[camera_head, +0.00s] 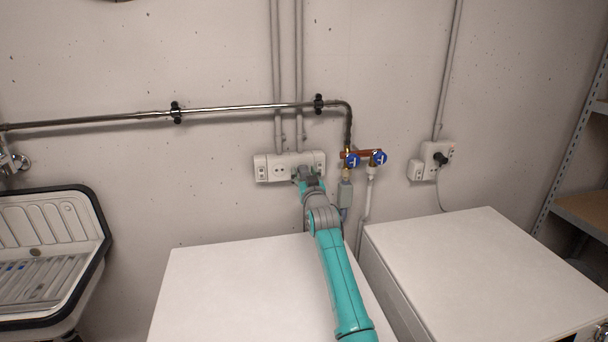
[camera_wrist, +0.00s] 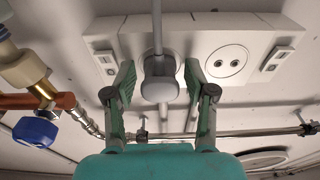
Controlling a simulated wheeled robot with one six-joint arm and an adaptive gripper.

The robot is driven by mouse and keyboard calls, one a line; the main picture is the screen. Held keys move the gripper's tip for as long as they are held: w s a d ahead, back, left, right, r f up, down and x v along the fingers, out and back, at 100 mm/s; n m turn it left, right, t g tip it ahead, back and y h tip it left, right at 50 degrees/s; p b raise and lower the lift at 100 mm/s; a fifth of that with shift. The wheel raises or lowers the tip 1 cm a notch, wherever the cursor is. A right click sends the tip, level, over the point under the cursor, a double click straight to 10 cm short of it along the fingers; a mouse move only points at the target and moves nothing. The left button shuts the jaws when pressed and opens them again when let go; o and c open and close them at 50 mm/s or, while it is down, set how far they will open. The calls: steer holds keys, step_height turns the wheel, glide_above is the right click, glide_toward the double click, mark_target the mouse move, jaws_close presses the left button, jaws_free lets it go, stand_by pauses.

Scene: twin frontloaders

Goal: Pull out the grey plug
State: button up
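The grey plug (camera_wrist: 160,84) sits in the white socket strip (camera_wrist: 240,40) in the wrist view, with its grey cord (camera_wrist: 157,25) running to the top of the picture. My gripper (camera_wrist: 158,70) is open, with one green finger on each side of the plug and a visible gap on both sides. In the head view my gripper (camera_head: 304,174) is at the right part of the wall socket strip (camera_head: 270,170) and hides the plug there. An empty round socket (camera_wrist: 227,62) shows beside the plug in the wrist view.
Blue-handled valves (camera_head: 379,158) on copper pipe are close right of my gripper; they show at left in the wrist view (camera_wrist: 36,131). A black plug (camera_head: 440,158) sits in another socket box. Two white machine tops (camera_head: 230,290) (camera_head: 490,270) stand below.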

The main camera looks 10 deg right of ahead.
jaws_close()
steer(key=shift+s, duration=0.1)
steer(key=shift+s+f, duration=0.15)
steer(key=shift+s, duration=1.3)
steer(key=shift+s+f, duration=0.15)
steer(key=shift+s, duration=1.25)
